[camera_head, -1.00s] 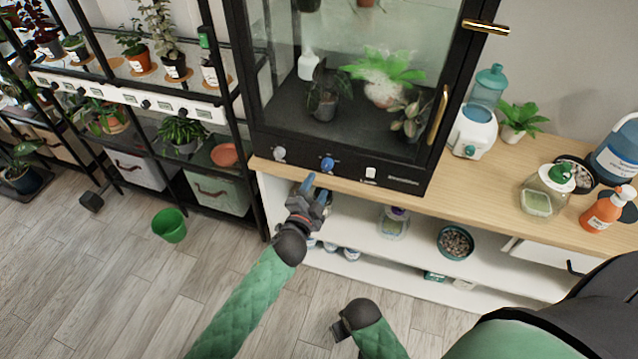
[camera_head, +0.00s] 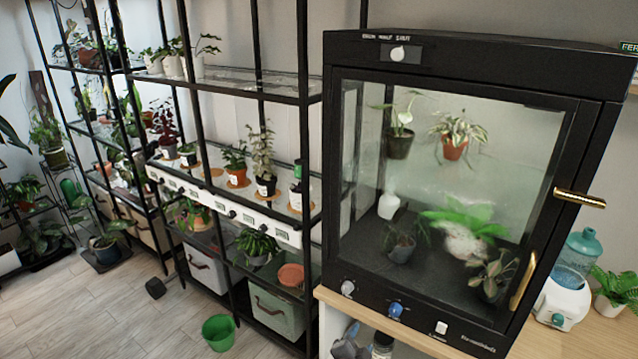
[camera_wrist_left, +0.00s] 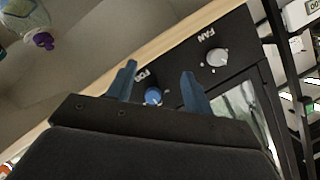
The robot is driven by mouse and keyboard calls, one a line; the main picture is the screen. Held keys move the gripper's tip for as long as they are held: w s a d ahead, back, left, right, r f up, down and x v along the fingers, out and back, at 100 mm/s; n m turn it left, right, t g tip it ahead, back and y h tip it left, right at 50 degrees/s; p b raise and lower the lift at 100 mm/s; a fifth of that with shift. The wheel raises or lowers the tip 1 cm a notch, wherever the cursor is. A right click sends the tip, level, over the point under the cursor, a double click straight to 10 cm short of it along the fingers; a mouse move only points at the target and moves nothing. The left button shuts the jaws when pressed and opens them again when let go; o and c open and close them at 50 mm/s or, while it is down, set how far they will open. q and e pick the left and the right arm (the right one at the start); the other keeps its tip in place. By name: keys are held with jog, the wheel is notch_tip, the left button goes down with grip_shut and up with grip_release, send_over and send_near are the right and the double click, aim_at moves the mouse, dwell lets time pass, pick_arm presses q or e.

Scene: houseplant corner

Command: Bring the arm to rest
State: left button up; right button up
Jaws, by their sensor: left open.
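The blue knob (camera_head: 395,309) also shows in the head view. My right gripper is out of view.
The cabinet stands on a wooden counter (camera_head: 405,342). A black plant rack (camera_head: 312,180) stands to its left. A green bucket (camera_head: 218,332) and a dark dumbbell (camera_head: 155,288) are on the floor. The floor at lower left is clear.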

pick_arm(q)
jog(key=w+a+f+n+g+y, duration=0.1)
jog(key=a+f+n+g+y, duration=0.15)
jog(key=a+n, duration=0.45)
jog(key=s+a+f+n+g+y, duration=0.1)
jog(key=s+a+f+g, duration=0.15)
jog(key=a, duration=0.25)
jog(key=s+a+f+n+g+y, duration=0.1)
jog(key=s+a+f+g, duration=0.15)
jog(key=s+a, duration=0.2)
jog(key=s+a+f+n+g, duration=0.1)
jog(key=s+a+f, duration=0.2)
jog(key=s+f, duration=0.2)
jog(key=s+a+f+n+g, duration=0.1)
jog(key=s+a+f, duration=0.3)
jog(key=s, duration=0.8)
jog(key=s+a+f+n+g, duration=0.1)
jog(key=s+a+f+g, duration=0.1)
jog(key=s+f, duration=0.4)
jog(key=s+a, duration=0.1)
jog(key=s, duration=0.1)
jog(key=shift+s+a+f, duration=0.25)
jog(key=shift+s+f, duration=0.05)
